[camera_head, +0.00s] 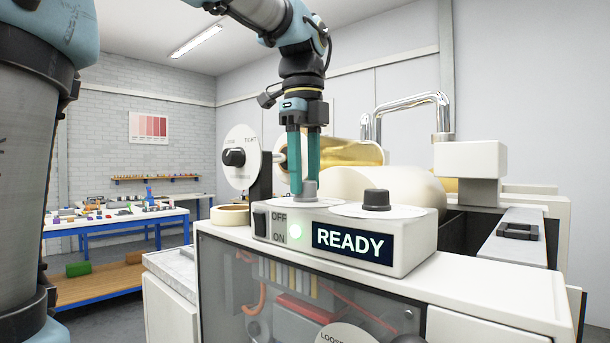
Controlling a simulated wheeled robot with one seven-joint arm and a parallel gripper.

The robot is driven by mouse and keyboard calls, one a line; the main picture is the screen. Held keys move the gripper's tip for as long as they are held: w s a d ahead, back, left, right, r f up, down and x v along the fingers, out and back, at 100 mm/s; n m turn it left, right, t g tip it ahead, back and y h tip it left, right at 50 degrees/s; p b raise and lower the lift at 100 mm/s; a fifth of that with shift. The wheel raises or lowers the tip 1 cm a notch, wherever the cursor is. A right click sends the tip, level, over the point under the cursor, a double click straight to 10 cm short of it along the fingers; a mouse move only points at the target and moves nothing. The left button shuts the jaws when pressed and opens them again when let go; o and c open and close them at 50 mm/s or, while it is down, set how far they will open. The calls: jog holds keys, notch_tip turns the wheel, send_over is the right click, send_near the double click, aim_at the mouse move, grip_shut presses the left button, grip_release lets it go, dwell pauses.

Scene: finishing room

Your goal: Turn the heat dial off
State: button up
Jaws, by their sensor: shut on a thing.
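A white control box (420,240) stands on the machine's top, with a lit "READY" display (352,245), a green light (295,231) and a black switch (260,222) beside the words OFF and ON. Two dials sit on its top. My gripper (304,182) points straight down with its teal fingers shut on the left, grey dial knob (309,191). The fingers partly cover that knob. The right, dark knob (377,199) stands free on a white disc. I cannot read either dial's markings, so I cannot tell which is the heat dial or how it is set.
A side dial (234,157) marked "TIGHT" stands behind to the left, near a roll of tape (230,215). A gold roll (350,153), a cream roll (390,187) and a chrome handle (410,102) lie behind the box. Blue workbenches (120,222) stand far left.

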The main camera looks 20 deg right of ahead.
grip_shut()
jog(key=shift+n, duration=0.3)
jog(key=n+p, duration=0.1)
jog(key=n, duration=0.3)
jog(key=shift+r+n+p, duration=0.1)
jog(key=shift+n+p, duration=0.2)
jog(key=shift+p, duration=0.1)
jog(key=n+p, duration=0.1)
jog(key=n, duration=0.5)
jog(key=shift+p, duration=0.3)
jog(key=n+p, duration=0.1)
jog(key=n, duration=0.5)
jog(key=shift+n+y, duration=0.3)
jog(key=n+p, duration=0.1)
jog(key=n, duration=0.5)
jog(key=shift+d, duration=0.1)
jog(key=o, duration=0.8)
grip_release()
